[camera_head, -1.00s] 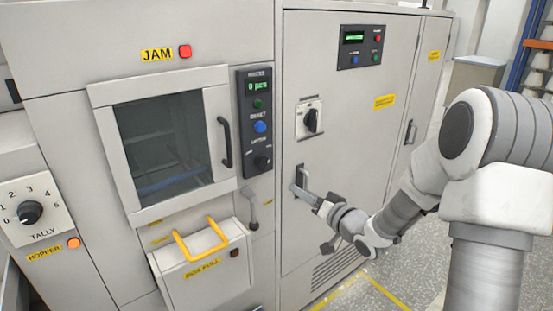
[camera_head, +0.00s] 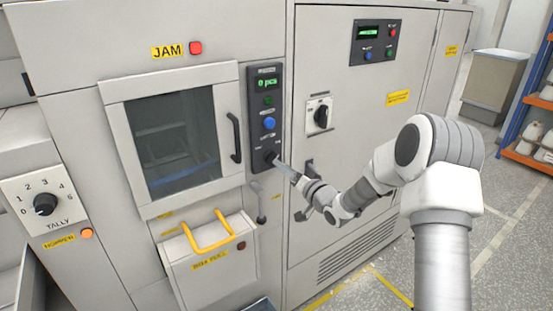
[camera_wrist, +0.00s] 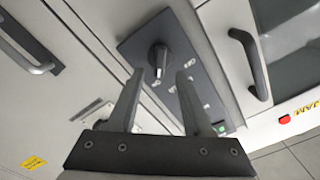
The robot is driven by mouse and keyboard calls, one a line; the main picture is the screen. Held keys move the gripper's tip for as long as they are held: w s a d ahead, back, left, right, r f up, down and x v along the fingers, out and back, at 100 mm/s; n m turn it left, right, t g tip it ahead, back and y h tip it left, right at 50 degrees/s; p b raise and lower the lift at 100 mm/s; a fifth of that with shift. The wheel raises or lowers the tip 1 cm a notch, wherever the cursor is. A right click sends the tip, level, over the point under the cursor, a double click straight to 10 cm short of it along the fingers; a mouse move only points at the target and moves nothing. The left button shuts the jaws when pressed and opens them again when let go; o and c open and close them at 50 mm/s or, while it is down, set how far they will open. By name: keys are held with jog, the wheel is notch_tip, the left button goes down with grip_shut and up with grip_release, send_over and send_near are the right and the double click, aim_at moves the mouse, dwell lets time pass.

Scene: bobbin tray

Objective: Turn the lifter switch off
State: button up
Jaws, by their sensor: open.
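The lifter switch (camera_head: 271,156) is a black rotary knob at the bottom of the dark control panel right of the window door. In the wrist view the knob (camera_wrist: 158,57) shows with a pale pointer mark, just beyond and between my fingertips. My gripper (camera_head: 279,163) is at the knob, coming from the lower right. In the wrist view my gripper (camera_wrist: 160,78) has its two fingers apart, one on each side of the knob's line. Whether a finger touches the knob cannot be told. The panel's small lettering is too small to read.
A blue button (camera_head: 269,123) and a green display (camera_head: 267,83) are above the knob. The window door's handle (camera_head: 234,136) is close left. A grey lever (camera_head: 262,207) hangs below. Another rotary switch (camera_head: 319,116) is on the right cabinet door.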

jog(key=shift+p+x, duration=0.35)
jog(key=shift+x, duration=2.1)
jog(key=shift+c, duration=0.3)
grip_shut()
